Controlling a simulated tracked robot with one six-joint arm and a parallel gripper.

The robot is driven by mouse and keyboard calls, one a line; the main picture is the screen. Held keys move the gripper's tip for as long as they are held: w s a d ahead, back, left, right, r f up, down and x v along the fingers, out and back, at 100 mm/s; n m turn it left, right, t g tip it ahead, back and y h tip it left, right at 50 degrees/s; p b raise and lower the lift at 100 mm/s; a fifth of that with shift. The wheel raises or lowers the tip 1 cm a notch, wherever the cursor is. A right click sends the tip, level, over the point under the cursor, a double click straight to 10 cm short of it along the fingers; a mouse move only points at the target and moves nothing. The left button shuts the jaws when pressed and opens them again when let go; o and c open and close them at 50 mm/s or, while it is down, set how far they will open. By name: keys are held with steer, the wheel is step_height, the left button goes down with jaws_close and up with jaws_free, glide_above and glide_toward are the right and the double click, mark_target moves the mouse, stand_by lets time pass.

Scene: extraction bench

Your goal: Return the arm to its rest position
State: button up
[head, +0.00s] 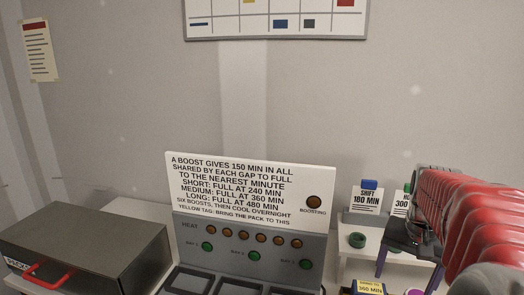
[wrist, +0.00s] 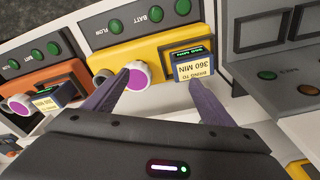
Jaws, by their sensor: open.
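My red ribbed arm (head: 470,220) reaches in from the right of the head view. My gripper (wrist: 158,82) shows in the wrist view with its two purple-grey fingers spread apart and nothing between them. The right fingertip is close to a dark blue pack (wrist: 194,68) labelled "360 MIN" at a yellow unit; I cannot tell whether they touch. The left fingertip overlaps the edge of a knob with a purple face (wrist: 137,76). In the head view a purple-grey finger (head: 437,278) shows below the arm.
A grey charger (head: 235,245) with a white instruction sign (head: 250,188) stands in the middle. A dark box with a red handle (head: 80,245) is at left. An orange unit (wrist: 38,78) is beside the yellow unit (wrist: 118,57). Cards (head: 367,200) stand on a white shelf.

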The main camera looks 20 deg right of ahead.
steer(key=s+a+n+t, duration=0.1)
steer(key=a+n, duration=0.4)
steer(key=a, duration=1)
steer(key=s+a+n+t+y, duration=0.1)
steer(key=a+n, duration=0.4)
steer(key=a, duration=1)
steer(key=s+t, duration=0.1)
steer(key=t, duration=0.1)
steer(key=shift+n+t, duration=0.3)
steer(key=shift+n, duration=0.1)
steer(key=shift+d, duration=0.15)
